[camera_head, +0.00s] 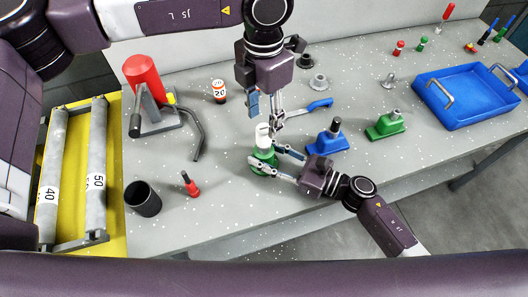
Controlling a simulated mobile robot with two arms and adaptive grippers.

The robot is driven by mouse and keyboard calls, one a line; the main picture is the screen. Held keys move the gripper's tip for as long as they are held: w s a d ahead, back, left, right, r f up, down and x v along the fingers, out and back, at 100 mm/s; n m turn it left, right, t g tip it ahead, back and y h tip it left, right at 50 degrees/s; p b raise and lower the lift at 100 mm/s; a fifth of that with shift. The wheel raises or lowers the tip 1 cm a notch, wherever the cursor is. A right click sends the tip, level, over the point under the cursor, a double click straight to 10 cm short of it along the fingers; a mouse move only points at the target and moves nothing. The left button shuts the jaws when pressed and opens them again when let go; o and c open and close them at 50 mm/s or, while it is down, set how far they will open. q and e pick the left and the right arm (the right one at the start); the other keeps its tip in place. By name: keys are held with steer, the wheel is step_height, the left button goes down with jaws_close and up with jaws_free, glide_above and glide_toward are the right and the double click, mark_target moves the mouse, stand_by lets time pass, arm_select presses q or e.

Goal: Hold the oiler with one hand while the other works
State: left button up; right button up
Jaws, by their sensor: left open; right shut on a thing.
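The oiler (263,156) looks like a green round body with a white upper part (262,133). It stands on the grey table near the middle of the camera_head view. My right gripper (272,163) comes in from the lower right and is shut on the green body, covering part of it. My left gripper (265,108) hangs above the oiler, pointing down. It is open, with its fingers just over the white top. I cannot tell whether a fingertip touches it.
Blue (328,138) and green (386,124) blocks stand further right, before a blue tray (466,120). A red press (143,76), dark cup (142,199) and small red-black item (190,184) are left.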

mark_target(264, 128)
arm_select(q)
steer(key=shift+f+m, duration=0.25)
steer(key=shift+m, duration=0.85)
steer(key=shift+f, duration=2)
